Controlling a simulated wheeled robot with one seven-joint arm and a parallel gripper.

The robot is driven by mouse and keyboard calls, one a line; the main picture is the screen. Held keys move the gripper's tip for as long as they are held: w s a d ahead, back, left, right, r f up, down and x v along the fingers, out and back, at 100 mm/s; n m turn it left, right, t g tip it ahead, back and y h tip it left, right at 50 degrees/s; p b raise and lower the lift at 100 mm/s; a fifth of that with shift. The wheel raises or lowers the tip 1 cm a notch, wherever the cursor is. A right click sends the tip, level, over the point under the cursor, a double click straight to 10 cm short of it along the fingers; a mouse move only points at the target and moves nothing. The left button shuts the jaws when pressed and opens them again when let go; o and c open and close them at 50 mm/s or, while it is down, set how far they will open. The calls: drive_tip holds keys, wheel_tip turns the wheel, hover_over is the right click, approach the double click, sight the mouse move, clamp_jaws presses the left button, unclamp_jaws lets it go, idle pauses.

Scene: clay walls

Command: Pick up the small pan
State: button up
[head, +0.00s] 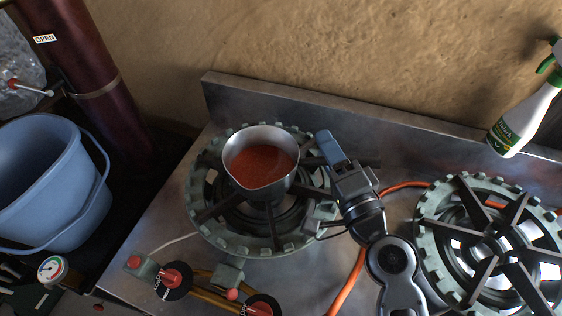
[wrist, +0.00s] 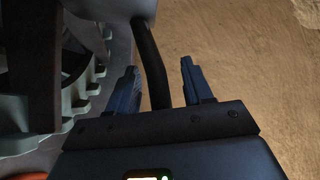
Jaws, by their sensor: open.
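The small pan (head: 238,173) is a metal pan of red sauce, upright on the left burner (head: 210,232). In the wrist view part of its grey body (wrist: 100,8) shows at the top edge. Its dark handle (wrist: 151,58) runs down from there between the two blue fingers of my gripper (wrist: 160,75). The fingers are apart, with a gap on each side of the handle. In the head view my gripper (head: 332,150) is just right of the pan, and it hides most of the handle.
A second burner (head: 429,240) is at the right, with an orange hose (head: 347,289) behind my arm. A spray bottle (head: 525,118) stands at the far right. A blue bucket (head: 45,185) is at the left. A metal backsplash (head: 290,105) and clay wall rise behind.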

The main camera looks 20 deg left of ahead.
clamp_jaws()
idle(0.3)
idle(0.3)
